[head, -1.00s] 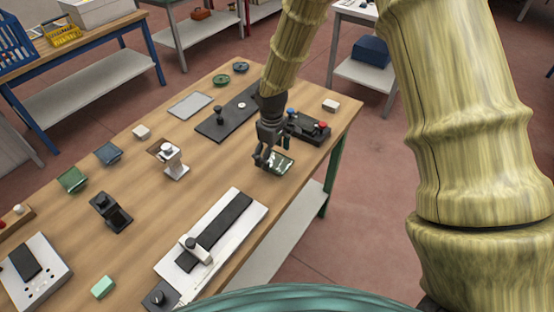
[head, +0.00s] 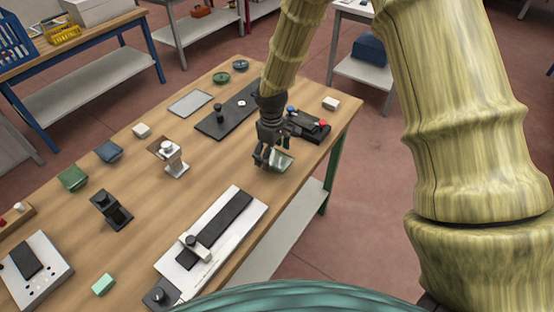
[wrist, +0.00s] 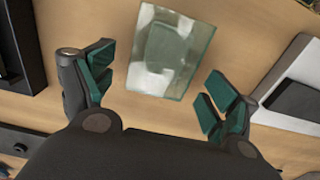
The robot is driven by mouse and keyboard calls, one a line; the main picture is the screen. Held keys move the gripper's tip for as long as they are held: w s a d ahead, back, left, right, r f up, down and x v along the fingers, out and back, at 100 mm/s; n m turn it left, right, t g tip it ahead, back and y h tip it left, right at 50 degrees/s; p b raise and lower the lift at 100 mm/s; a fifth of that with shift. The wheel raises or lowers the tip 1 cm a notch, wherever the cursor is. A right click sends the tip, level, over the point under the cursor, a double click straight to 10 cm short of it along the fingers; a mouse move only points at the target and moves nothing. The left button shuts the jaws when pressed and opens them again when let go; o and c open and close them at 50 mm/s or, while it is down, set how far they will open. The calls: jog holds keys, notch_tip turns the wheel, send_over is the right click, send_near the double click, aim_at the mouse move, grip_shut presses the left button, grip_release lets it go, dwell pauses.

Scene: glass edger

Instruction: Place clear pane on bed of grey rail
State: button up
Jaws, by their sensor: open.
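The clear pane (head: 282,160) lies at the right edge of the wooden table, beside and partly behind my gripper (head: 265,161). In the wrist view the pane (wrist: 168,50) is a see-through greenish rectangle, just beyond the gap between my open teal fingertips (wrist: 162,88), with nothing gripped. A pale grey-white rail (head: 178,270) with a dark strip (head: 222,218) and a knobbed block lies at the table's front. A dark charcoal rail (head: 212,126) with a black knob lies farther back. I cannot tell for certain which is the grey rail.
A small white stand (head: 174,162), green block (head: 72,178), blue block (head: 109,151) and black stand (head: 112,210) are on the left. Bare wood (head: 215,177) lies between the rails.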

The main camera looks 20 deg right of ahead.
jog(key=c, duration=1.6)
jog(key=shift+r, duration=0.1)
